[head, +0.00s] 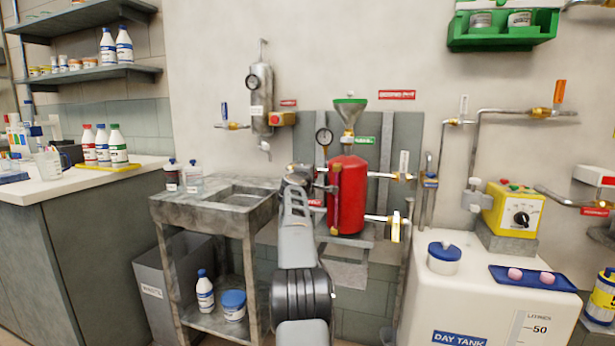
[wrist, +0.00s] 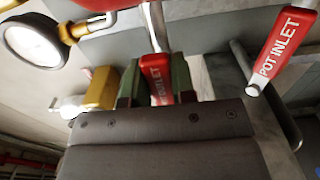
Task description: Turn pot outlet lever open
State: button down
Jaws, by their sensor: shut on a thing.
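A red lever (wrist: 157,80) stands between the two green finger pads of my gripper (wrist: 157,88) in the wrist view, and the gripper is shut on it. White letters on the lever are partly covered; the part I can read ends in "LET". A brass fitting (wrist: 102,88) is just left of the pads. In the head view the red pot (head: 350,195) stands upright against the wall, with a green funnel (head: 350,112) above it. My arm reaches to the pot's left side and hides the held lever and the fingertips there.
A second red lever marked POT INLET (wrist: 281,45) is close at the right of my gripper in the wrist view. A round gauge (wrist: 35,42) is at the left. In the head view a sink stand (head: 172,213) is left of my arm and the white day tank (head: 480,300) is at right.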

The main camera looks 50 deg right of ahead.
jog(key=shift+s, duration=0.1)
jog(key=c, duration=1.2)
grip_release()
jog(key=shift+d, duration=0.1)
jog(key=shift+c, duration=0.2)
jog(key=o, duration=0.3)
